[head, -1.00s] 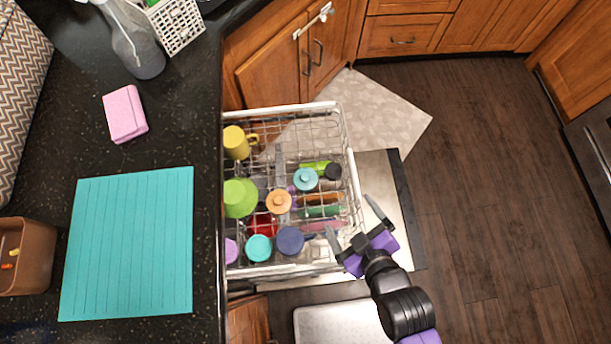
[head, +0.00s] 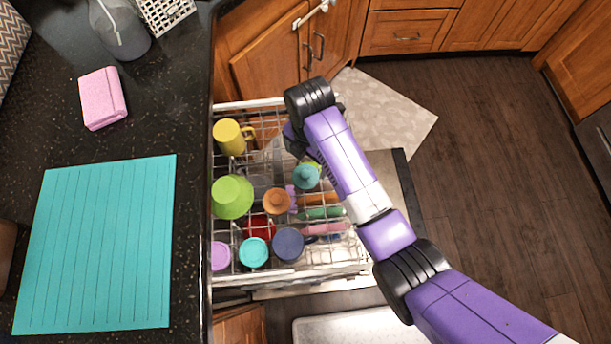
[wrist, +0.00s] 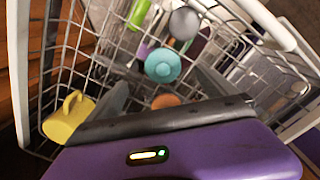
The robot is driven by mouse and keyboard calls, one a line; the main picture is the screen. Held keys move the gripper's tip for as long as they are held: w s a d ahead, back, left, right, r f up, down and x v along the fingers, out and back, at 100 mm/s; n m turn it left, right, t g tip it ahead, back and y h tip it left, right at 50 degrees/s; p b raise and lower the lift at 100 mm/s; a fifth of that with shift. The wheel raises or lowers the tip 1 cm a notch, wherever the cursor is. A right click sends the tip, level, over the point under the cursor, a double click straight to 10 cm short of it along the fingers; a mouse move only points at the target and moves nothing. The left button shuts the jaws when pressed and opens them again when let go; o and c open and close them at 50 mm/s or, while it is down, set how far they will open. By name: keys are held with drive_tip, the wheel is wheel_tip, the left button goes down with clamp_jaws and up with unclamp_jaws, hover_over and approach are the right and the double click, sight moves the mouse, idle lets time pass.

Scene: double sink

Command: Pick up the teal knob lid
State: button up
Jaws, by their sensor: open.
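The teal knob lid (head: 305,175) is a round teal disc with a small knob on top, in the right half of the dish rack. In the wrist view the teal knob lid (wrist: 162,65) is near the upper middle, ahead of my gripper. My gripper (wrist: 163,85) is open, its grey fingers to the left and right of the lid's line in that picture. It looks empty and apart from the lid.
The white wire dish rack (head: 290,272) also holds a yellow mug (head: 228,137), a green cup (head: 231,196), an orange knobbed lid (head: 276,201), a blue mug (head: 288,244) and a turquoise round item (head: 253,252). The dark counter (head: 190,120) borders it on the left.

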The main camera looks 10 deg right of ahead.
sight(305, 173)
drive_tip(key=shift+s+f, duration=0.1)
drive_tip(key=shift+f, duration=0.45)
drive_tip(key=f, duration=0.4)
drive_tip(key=f+b, duration=0.1)
drive_tip(key=f, duration=0.1)
drive_tip(key=shift+s+a+f, duration=0.25)
drive_tip(key=shift+c, duration=0.5)
drive_tip(key=c, duration=1.3)
